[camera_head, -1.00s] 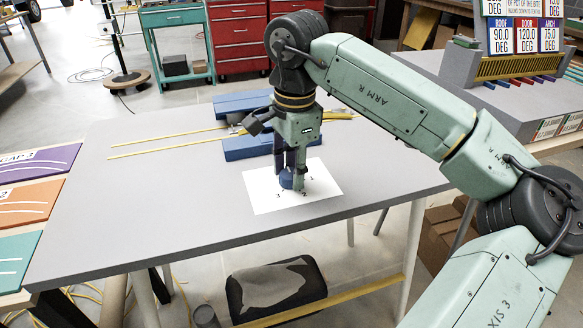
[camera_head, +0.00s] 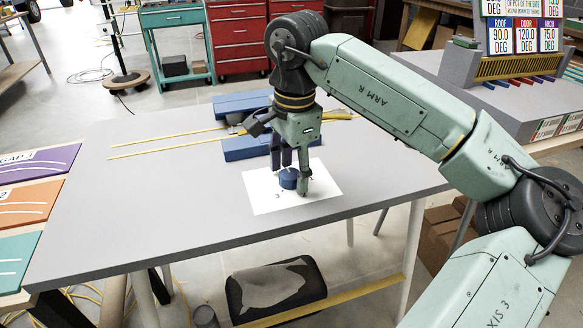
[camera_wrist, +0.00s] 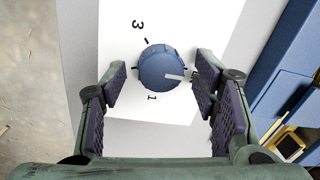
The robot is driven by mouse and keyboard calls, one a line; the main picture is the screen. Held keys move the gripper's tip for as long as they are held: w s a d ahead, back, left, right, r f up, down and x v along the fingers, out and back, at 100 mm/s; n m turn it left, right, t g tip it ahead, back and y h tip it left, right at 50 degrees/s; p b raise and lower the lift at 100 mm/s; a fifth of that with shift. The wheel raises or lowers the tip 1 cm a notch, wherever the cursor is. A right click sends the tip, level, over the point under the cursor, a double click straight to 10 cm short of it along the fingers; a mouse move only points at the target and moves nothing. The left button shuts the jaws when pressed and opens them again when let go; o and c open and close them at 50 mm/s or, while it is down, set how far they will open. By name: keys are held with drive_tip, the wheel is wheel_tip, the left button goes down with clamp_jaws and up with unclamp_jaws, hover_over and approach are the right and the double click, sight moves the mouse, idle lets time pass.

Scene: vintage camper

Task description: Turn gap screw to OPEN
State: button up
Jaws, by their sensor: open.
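A round blue knob (camera_head: 288,177) stands on a white sheet (camera_head: 262,195) on the grey table. It also shows in the wrist view (camera_wrist: 162,66), with a pale pointer line aimed to the right. The sheet carries a "3" at the knob's upper left and a "1" below it. A mark at the right is partly hidden by a finger. No OPEN label is readable. My gripper (camera_head: 288,174) points down with its fingers open on both sides of the knob. In the wrist view (camera_wrist: 161,77) a gap shows at the left finger; the right finger is very near the knob's edge.
Blue bars (camera_head: 255,147) and long yellow strips (camera_head: 165,146) lie behind the sheet. Purple, orange and teal panels (camera_head: 30,205) are at the left. A display with angle signs (camera_head: 520,35) stands at the back right. The table's left and front are clear.

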sight(294, 176)
drive_tip(key=shift+r, duration=0.1)
wheel_tip(294, 176, up, 12)
drive_tip(key=shift+s+d, duration=0.2)
drive_tip(key=shift+s, duration=0.15)
idle(0.4)
